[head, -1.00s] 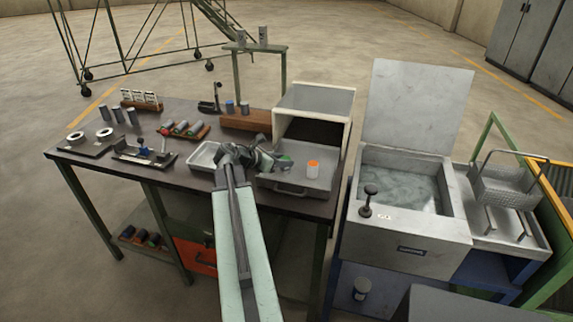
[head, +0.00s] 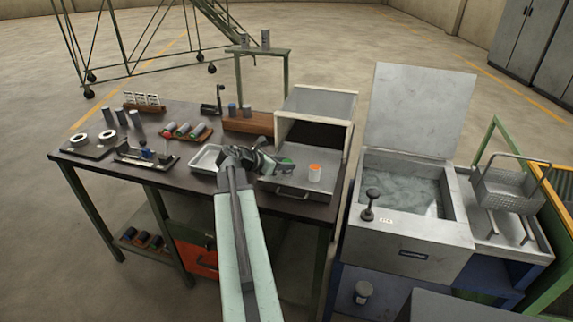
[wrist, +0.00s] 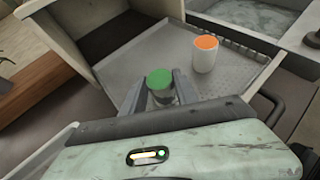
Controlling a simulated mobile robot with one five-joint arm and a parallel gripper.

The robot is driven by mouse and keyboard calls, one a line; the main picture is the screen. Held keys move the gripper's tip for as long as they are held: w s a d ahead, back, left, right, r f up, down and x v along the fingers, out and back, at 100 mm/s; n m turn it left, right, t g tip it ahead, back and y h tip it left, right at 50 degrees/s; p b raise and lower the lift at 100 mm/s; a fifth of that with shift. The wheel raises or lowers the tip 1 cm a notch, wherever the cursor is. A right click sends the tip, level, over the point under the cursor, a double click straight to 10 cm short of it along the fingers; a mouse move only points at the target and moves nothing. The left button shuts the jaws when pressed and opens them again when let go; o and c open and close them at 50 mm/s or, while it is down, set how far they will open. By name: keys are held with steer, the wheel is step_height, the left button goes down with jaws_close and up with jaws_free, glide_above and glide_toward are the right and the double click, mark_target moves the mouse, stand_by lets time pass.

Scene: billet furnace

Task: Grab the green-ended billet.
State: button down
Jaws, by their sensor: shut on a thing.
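The green-ended billet (wrist: 160,84) stands upright between the fingers of my gripper (wrist: 163,92) in the wrist view, its green top facing up. My gripper is shut on it, over the grey furnace tray (wrist: 125,75). In the head view the gripper (head: 284,165) hides most of the billet, and only a little green shows at its tip. An orange-ended billet (wrist: 205,53) stands upright on the tray, to the right of the gripper and apart from it. It also shows in the head view (head: 315,173). I cannot tell whether the green-ended billet touches the tray.
The open furnace box (head: 340,120) stands behind the tray. A shallow white tray (head: 205,158) lies left of the gripper. A quench tank (head: 408,215) with a raised lid stands to the right.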

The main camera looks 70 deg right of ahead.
step_height(320, 180, up, 10)
steer(key=p, duration=0.9)
steer(key=shift+p, duration=0.3)
